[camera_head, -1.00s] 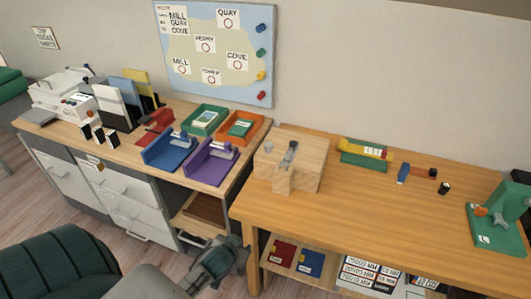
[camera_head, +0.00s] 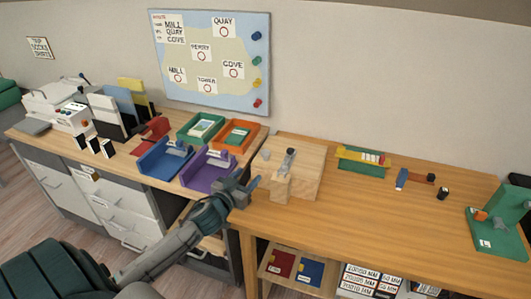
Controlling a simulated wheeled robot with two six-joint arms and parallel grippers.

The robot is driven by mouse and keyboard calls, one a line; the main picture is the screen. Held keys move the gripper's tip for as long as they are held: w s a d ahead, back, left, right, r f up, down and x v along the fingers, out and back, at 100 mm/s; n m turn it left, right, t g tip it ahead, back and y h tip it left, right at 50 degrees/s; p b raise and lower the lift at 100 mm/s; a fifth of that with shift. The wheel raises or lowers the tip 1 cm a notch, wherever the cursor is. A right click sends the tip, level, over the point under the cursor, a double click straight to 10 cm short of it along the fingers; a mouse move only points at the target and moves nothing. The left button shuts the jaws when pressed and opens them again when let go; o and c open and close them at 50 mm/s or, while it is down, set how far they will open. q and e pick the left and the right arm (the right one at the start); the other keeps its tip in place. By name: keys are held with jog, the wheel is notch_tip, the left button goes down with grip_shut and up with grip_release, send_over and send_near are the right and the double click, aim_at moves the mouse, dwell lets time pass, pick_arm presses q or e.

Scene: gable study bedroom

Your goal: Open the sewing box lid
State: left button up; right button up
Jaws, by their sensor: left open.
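A light wooden box-like piece (camera_head: 308,175) lies on the left end of the wooden table. It has a grey metal fitting on top and a raised wooden block at its front. I take it for the sewing box, but no label shows; no raised lid can be seen. My left gripper (camera_head: 249,182) is open and empty at the table's left edge. It is left of the wooden piece and apart from it. My right gripper is not in view.
Blue (camera_head: 164,164) and purple (camera_head: 208,172) trays stand on the desk to the left, near my left gripper. A yellow-and-red item (camera_head: 362,156), small blocks and a green stand (camera_head: 497,232) are on the table. The table's front middle is clear.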

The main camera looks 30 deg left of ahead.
aim_at(263, 155)
pick_arm(q)
jog(key=shift+m+t+h, duration=0.3)
jog(key=shift+t+h, duration=0.1)
jog(key=w+p, duration=0.1)
jog(key=w, duration=0.1)
jog(key=w+r+p, duration=0.1)
jog(key=w, duration=0.2)
jog(key=w+p, duration=0.2)
jog(key=shift+w+a+r, duration=0.15)
jog(key=shift+w+a, duration=0.1)
jog(key=shift+a, duration=0.15)
jog(key=shift+w, duration=0.3)
jog(key=shift+w+b, duration=0.35)
jog(key=shift+b, duration=0.05)
jog(key=shift+w+b, duration=0.4)
jog(key=shift+w, duration=0.1)
jog(key=shift+w+b, duration=0.4)
jog(key=shift+w, duration=0.75)
jog(key=shift+w+r, duration=0.1)
jog(key=shift+w, duration=0.05)
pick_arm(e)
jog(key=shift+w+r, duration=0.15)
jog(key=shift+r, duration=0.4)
